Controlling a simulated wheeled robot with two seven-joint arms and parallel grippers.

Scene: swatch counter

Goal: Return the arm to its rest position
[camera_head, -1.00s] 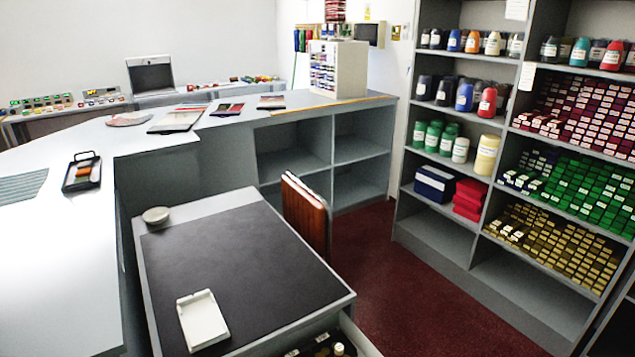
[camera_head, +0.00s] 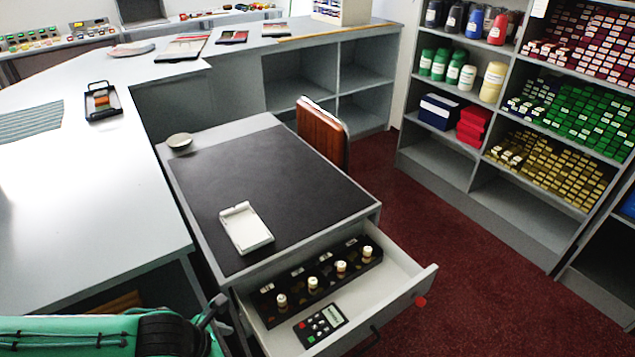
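My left arm comes in at the lower left corner of the head view, with a green link and a black joint. The grey end part of my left gripper (camera_head: 212,310) shows beside the desk's front left corner, left of the open drawer (camera_head: 395,285). Its fingers are too small and hidden to tell whether they are open or shut. I see nothing held there. My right gripper is not in view.
The drawer juts out from the desk (camera_head: 290,180) and holds a black rack (camera_head: 296,274) of small bottles and a keypad device (camera_head: 321,325). A white tray (camera_head: 246,228) and a bowl (camera_head: 179,141) sit on the desk. A chair (camera_head: 322,131) stands behind; red floor lies right.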

